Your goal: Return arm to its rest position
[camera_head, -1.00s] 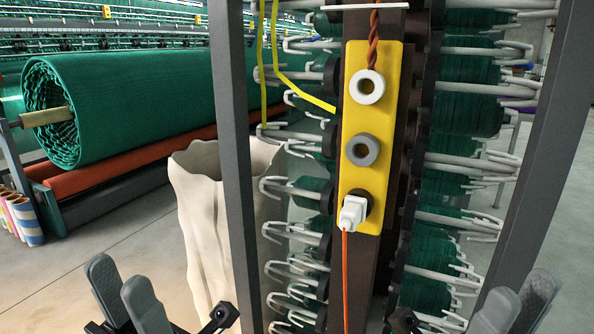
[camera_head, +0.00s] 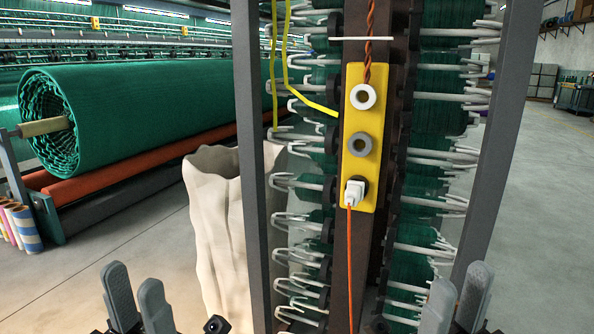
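My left gripper (camera_head: 137,292) is low at the left, with its two grey fingers apart and nothing visible between them. My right gripper (camera_head: 457,302) is low at the right, also with its fingers apart and empty. Both are clear of the yellow plate (camera_head: 359,175) on the dark post. The plate carries a white ring (camera_head: 363,97), a grey ring (camera_head: 359,145) and, at its lower end, a white plug (camera_head: 354,193) with an orange cord hanging down. The lower parts of both grippers are cut off by the picture edge.
Grey uprights stand at the left (camera_head: 252,180) and right (camera_head: 503,140) of the post. Racks of green spools with pale wire arms flank it. A cream sack (camera_head: 214,225) stands behind the left upright. A large green netting roll (camera_head: 150,105) is further back. Open floor shows at right.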

